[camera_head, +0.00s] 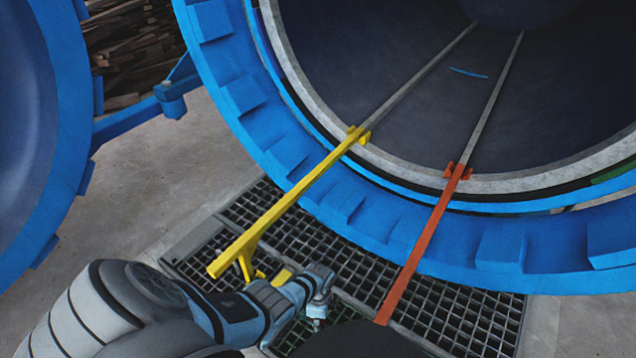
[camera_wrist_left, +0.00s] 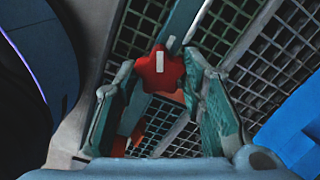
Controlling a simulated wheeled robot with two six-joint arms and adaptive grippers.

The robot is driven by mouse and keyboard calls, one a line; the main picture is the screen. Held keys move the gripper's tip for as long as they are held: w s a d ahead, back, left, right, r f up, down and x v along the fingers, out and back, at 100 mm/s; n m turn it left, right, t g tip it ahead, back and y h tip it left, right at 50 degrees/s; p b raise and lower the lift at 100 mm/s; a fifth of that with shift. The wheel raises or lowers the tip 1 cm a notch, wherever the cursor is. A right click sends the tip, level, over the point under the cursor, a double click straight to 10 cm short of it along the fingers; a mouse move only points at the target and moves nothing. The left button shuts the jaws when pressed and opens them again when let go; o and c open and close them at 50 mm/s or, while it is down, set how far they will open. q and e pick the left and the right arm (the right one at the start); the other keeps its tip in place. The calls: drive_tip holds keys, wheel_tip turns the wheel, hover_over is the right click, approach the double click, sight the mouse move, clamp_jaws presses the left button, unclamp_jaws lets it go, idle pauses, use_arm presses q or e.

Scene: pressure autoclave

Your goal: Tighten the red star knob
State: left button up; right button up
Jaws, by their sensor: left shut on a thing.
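The red star knob (camera_wrist_left: 160,72) shows in the left wrist view, with a pale mark on its face. It sits between the two fingertips of my left gripper (camera_wrist_left: 162,78), which is shut on it. In the head view my left gripper (camera_head: 318,308) is low in the middle, above the floor grating and between the yellow and orange rails. The knob cannot be made out in the head view. My right gripper is in neither view.
A yellow rail (camera_head: 285,205) and an orange rail (camera_head: 424,245) reach out from the open blue autoclave mouth (camera_head: 300,165). Dark floor grating (camera_head: 450,315) lies below. The blue door (camera_head: 70,110) stands open at the left. Bare concrete (camera_head: 160,185) lies between.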

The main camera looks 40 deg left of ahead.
use_arm(q)
drive_tip(key=m, duration=0.2)
drive_tip(key=shift+m, duration=1.3)
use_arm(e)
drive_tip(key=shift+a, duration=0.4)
use_arm(q)
drive_tip(key=shift+m, duration=0.3)
drive_tip(key=shift+s, duration=0.1)
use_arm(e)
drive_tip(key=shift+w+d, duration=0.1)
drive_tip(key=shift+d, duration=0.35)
use_arm(q)
drive_tip(key=o, duration=1.1)
drive_tip(key=shift+o, duration=0.2)
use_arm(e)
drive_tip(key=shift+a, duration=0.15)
